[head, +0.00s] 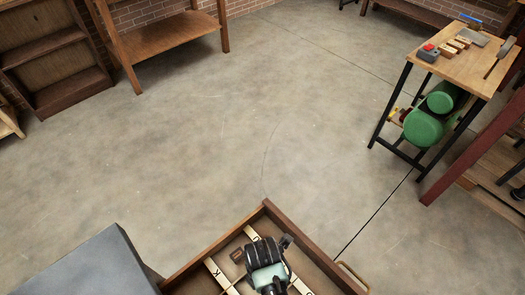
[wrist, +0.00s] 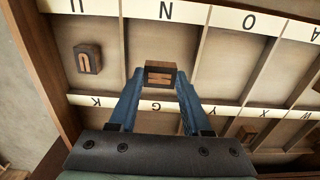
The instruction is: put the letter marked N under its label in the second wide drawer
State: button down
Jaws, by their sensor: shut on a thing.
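The wooden letter block marked N (wrist: 159,75) sits between the fingertips of my gripper (wrist: 160,88) in the wrist view. The gripper is shut on it. The block is at the compartment beside the N label (wrist: 165,11); I cannot tell whether it touches the floor. The open wide drawer (head: 212,239) is at the bottom of the head view. There my gripper (head: 272,277) is over the drawer and hides the N block.
A block marked U (wrist: 88,58) lies in the neighbouring compartment on the left. Another block (wrist: 248,132) lies beyond the lower label strip (wrist: 85,100). Thin dividers separate the compartments. A bench (head: 470,65) with tools stands far right; open floor lies between.

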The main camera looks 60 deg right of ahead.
jog(key=shift+f, duration=1.45)
jog(key=shift+f+b, duration=0.2)
jog(key=shift+b, duration=0.1)
jog(key=shift+c, duration=1.8)
grip_release()
jog(key=shift+r, duration=0.15)
